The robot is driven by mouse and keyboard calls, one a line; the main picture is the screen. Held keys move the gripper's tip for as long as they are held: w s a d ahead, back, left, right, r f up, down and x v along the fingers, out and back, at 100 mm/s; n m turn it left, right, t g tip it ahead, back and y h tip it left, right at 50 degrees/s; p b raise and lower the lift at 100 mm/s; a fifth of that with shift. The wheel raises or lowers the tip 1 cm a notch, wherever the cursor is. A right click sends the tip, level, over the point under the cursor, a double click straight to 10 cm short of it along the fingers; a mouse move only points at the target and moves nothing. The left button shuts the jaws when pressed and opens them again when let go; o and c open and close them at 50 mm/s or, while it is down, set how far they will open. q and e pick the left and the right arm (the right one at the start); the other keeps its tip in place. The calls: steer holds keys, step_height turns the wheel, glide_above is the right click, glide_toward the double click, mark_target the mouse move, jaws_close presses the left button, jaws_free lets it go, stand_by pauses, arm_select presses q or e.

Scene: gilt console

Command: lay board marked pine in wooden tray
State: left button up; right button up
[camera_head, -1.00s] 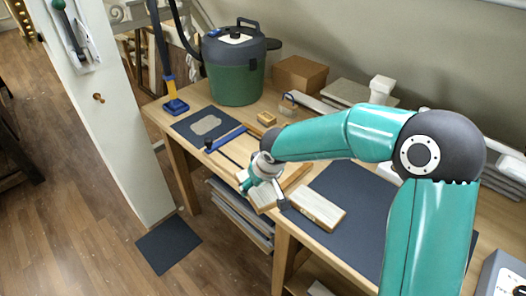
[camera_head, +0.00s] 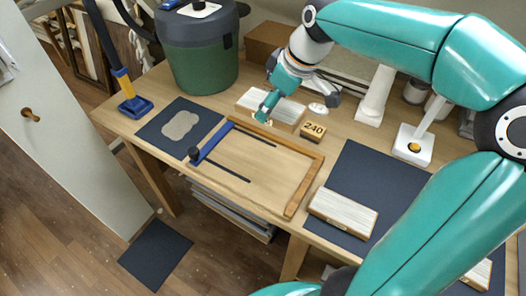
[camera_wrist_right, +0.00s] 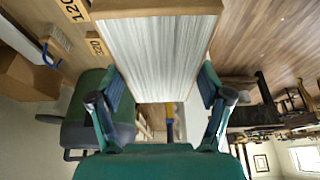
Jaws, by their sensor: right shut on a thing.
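My right gripper (camera_head: 300,98) is shut on a pale board (camera_head: 286,108), held over the back of the workbench. The board also shows between the fingers in the right wrist view (camera_wrist_right: 158,50); no pine mark is readable on it. A shallow wood-railed frame (camera_head: 304,188) with a blue bar on its left side lies in front of it and looks like the wooden tray; its inside is empty. Another pale board (camera_head: 343,211) lies on the dark mat, and part of a further one (camera_head: 479,274) shows at lower right. My left gripper is not in view.
A green vacuum (camera_head: 198,55) stands at back left. A white stand (camera_head: 413,145) is at right.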

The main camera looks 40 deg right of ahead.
mark_target(267, 161)
step_height(267, 161, down, 18)
steer(key=shift+s+d+f+b, duration=0.1)
steer(key=shift+s+f+b, duration=0.05)
steer(key=shift+f+b, duration=0.15)
steer(key=shift+r, duration=0.1)
steer(key=o, duration=1.2)
steer(key=v, duration=1.2)
steer(key=shift+r, duration=0.1)
